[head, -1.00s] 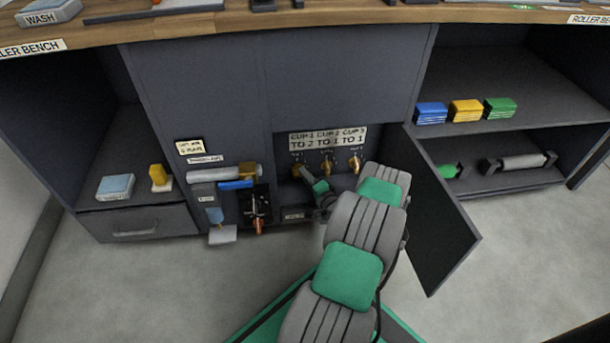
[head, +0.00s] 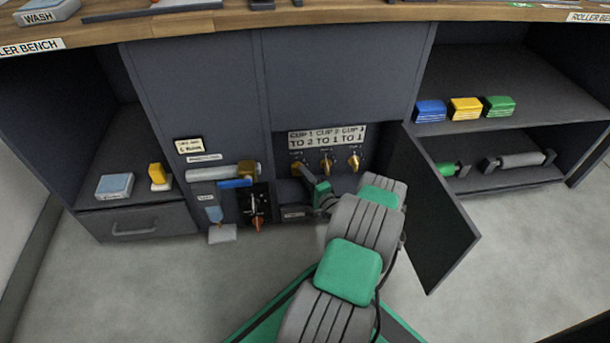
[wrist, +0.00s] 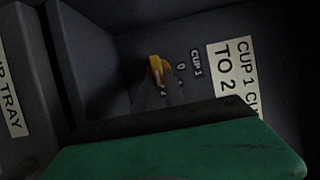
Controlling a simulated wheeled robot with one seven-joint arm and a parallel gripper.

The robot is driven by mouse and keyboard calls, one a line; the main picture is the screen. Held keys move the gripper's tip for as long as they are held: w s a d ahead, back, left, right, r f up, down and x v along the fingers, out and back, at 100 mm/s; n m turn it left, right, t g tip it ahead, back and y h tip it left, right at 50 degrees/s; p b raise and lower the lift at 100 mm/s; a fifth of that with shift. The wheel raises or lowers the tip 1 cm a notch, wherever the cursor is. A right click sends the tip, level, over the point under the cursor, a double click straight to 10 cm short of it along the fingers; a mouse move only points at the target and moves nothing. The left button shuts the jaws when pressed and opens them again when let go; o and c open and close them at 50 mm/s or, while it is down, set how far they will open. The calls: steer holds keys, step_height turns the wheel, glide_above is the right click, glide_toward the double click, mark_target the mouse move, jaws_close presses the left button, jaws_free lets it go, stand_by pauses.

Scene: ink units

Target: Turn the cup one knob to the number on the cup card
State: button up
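The cup card (head: 327,137) sits at the top of the open bay in the head view and reads CUP 1 TO 2, CUP 2 TO 1, CUP 3 TO 1. Part of the card shows in the wrist view (wrist: 232,75). The cup one knob (wrist: 160,68) is yellow, beside its CUP 1 label. My gripper (head: 303,174) is at this knob, the leftmost in the head view, and partly hides it. Its dark fingers reach the knob's lower part in the wrist view; whether they grip it is unclear. The knob's pointed number is too dark to read.
The cup two knob (head: 326,165) and cup three knob (head: 354,163) stand close to the right. An open door (head: 435,220) hangs right of my arm. A valve with an orange handle (head: 257,223) is left of the bay.

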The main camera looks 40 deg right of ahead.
steer(key=o, duration=0.4)
steer(key=shift+s+p, duration=0.4)
steer(key=shift+s, duration=0.15)
steer(key=shift+p+v, duration=1.25)
steer(key=shift+v, duration=2.15)
steer(key=shift+a, duration=0.1)
